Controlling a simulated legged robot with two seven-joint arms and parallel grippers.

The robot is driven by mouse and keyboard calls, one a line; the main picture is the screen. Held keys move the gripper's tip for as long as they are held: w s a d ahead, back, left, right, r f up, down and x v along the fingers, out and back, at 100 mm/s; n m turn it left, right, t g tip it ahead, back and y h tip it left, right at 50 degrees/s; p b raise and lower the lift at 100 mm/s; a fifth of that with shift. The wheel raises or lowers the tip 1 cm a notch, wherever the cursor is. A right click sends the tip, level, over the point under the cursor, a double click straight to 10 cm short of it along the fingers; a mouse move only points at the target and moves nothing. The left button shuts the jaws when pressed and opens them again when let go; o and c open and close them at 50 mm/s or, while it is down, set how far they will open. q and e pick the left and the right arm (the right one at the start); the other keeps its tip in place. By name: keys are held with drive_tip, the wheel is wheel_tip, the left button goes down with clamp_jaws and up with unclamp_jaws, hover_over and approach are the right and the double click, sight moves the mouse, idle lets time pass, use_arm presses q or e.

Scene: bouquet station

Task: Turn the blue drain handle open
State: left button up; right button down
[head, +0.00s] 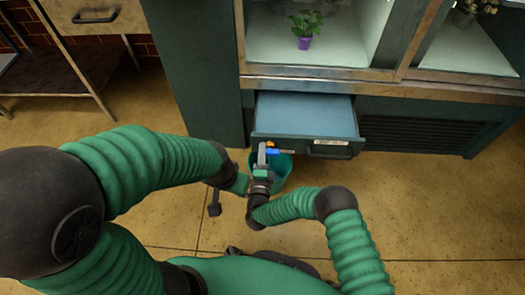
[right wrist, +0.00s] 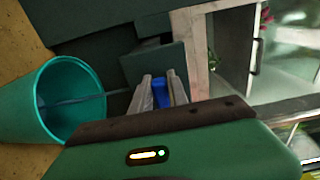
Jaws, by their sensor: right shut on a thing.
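The blue drain handle (head: 280,152) is at the front of the pulled-out drawer (head: 305,115), near its left end. A small orange part (head: 270,145) shows beside it. My right gripper (head: 265,155) is at the handle. In the right wrist view the blue handle (right wrist: 160,92) sits between the two grey fingers of the right gripper (right wrist: 161,86), which is shut on it. The fingers hide part of the handle. My left gripper (head: 214,205) is left of the right one, away from the handle; its jaws are not clear.
A teal bucket (head: 284,172) stands on the floor below the handle; the right wrist view shows its open mouth (right wrist: 70,95). The drawer front has a dark pull (head: 330,152). A purple pot with a plant (head: 304,42) stands in the cabinet above. Floor at right is clear.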

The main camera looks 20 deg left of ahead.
drive_tip(key=shift+s+a+f, duration=0.15)
drive_tip(key=shift+s+f, duration=0.05)
drive_tip(key=shift+f, duration=0.05)
drive_tip(key=c, duration=1.7)
unclamp_jaws()
drive_tip(key=o, duration=0.4)
drive_tip(key=shift+w, duration=0.1)
drive_tip(key=shift+r, duration=0.1)
drive_tip(key=shift+s, duration=0.2)
drive_tip(key=p+v, duration=0.7)
drive_tip(key=v, duration=0.9)
drive_tip(key=shift+s, duration=0.2)
